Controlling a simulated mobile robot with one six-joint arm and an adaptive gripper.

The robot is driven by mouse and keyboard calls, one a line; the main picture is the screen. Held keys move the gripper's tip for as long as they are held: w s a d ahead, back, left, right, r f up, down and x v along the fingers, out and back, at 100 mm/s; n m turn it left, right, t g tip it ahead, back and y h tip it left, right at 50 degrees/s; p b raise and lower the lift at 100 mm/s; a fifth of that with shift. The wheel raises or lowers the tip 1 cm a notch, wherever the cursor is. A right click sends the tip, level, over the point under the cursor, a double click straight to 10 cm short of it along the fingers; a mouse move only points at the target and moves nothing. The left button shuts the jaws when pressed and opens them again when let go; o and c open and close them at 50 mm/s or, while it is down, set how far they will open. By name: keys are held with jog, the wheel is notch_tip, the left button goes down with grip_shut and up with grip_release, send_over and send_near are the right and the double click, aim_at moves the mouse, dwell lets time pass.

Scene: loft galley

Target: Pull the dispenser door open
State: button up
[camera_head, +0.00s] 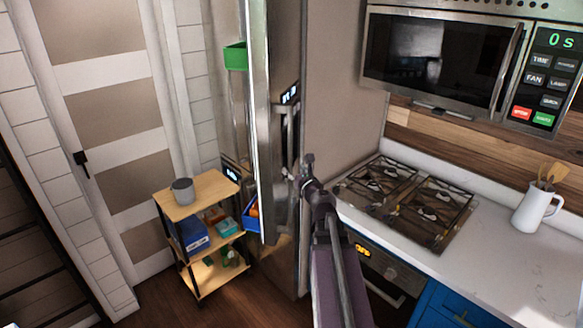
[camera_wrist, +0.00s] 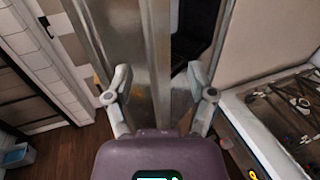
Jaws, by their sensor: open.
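A tall stainless steel fridge door (camera_head: 258,150) stands swung out, seen nearly edge-on. Its inner side faces left and carries a green bin and a blue bin. Just right of its edge is a steel face with a small lit dispenser panel (camera_head: 290,95) and a bar-like handle below it. My gripper (camera_head: 303,172) is in front of this steel face, at about handle height. In the wrist view my gripper (camera_wrist: 160,88) is open, its fingers spread either side of upright steel edges (camera_wrist: 155,60). A dark recess (camera_wrist: 190,40) shows beyond the right finger. I cannot tell whether the fingers touch anything.
A wooden shelf cart (camera_head: 195,190) holding a grey pot (camera_head: 183,191) stands left of the fridge door. A gas hob (camera_head: 405,200) and white counter (camera_head: 490,245) lie to the right, under a microwave (camera_head: 440,60). Bare floor (camera_head: 225,300) shows below the cart.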

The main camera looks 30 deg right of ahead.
jog(key=s, duration=0.4)
jog(key=shift+s+a, duration=0.25)
jog(key=shift+a, duration=0.1)
dwell(0.4)
jog(key=m+g+h+b, duration=0.3)
jog(key=m+g+h, duration=0.35)
jog(key=m, duration=1.45)
send_near(290, 199)
jog(key=w+d+r, duration=0.2)
jog(key=d, duration=0.1)
jog(key=s+a+f+m+g+y+b, duration=0.2)
jog(key=a+f+m+g, duration=0.2)
jog(key=a+f+m, duration=0.35)
jog(key=s+a+f+m+g+y+b, duration=0.1)
jog(key=s+a+f+m+g+y, duration=0.2)
jog(key=a, duration=0.7)
jog(key=s+a+f+m+g+y, duration=0.3)
jog(key=s+a+f, duration=0.3)
jog(key=a, duration=0.4)
jog(key=shift+f+g+y+b, duration=0.4)
jog(key=shift+g+y, duration=0.15)
jog(key=shift+g, duration=0.1)
jog(key=shift+s, duration=0.1)
